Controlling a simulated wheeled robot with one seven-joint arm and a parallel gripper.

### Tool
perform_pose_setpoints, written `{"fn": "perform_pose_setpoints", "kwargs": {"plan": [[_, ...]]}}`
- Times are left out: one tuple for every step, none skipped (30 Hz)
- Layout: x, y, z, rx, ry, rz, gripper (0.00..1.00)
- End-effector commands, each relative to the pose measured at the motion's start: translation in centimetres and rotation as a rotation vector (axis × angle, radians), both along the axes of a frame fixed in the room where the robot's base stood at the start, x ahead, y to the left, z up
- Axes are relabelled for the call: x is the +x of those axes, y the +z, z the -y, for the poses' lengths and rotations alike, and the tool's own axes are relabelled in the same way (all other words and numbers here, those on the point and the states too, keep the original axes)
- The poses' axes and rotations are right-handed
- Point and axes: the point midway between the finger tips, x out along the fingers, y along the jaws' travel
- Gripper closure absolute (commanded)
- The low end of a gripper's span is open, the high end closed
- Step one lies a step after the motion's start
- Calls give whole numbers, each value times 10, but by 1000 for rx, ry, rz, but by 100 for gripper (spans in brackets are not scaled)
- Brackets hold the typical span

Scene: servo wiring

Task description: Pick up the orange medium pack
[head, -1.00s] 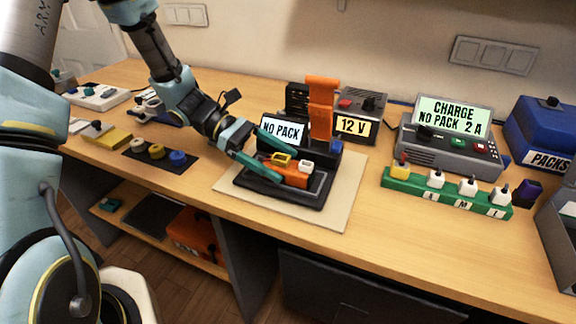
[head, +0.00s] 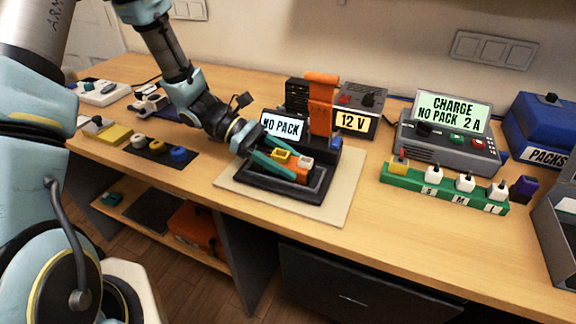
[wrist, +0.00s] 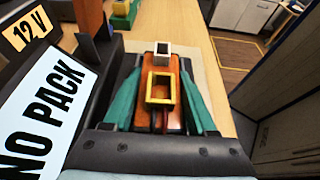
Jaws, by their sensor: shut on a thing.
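The orange medium pack (head: 291,168) sits in the black cradle (head: 262,185) of the "NO PACK" tester. It has a yellow square socket and a white square socket on top. In the wrist view the pack (wrist: 173,90) lies between the two green fingers of my gripper (wrist: 163,95). In the head view my gripper (head: 285,166) reaches in from the left and is shut on the pack's sides. I cannot tell whether the pack is clear of the cradle floor. The "NO PACK" screen (head: 282,126) stands just behind.
An orange upright clamp (head: 321,105) stands behind the cradle, close to my gripper. A 12 V supply (head: 358,110) and a charger (head: 447,135) stand behind to the right. A green rack (head: 440,188) holds several plugs. Bare table lies in front of the rack.

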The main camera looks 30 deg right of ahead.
Motion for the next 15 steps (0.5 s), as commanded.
{"fn": "perform_pose_setpoints", "kwargs": {"plan": [[0,0,0,0,0,0,72],[0,0,0,0,0,0,75],[0,0,0,0,0,0,80],[0,0,0,0,0,0,83],[0,0,0,0,0,0,86],[0,0,0,0,0,0,91],[0,0,0,0,0,0,94],[0,0,0,0,0,0,98],[0,0,0,0,0,0,100],[0,0,0,0,0,0,100],[0,0,0,0,0,0,100],[0,0,0,0,0,0,100],[0,0,0,0,0,0,100],[0,0,0,0,0,0,100],[0,0,0,0,0,0,100]]}}
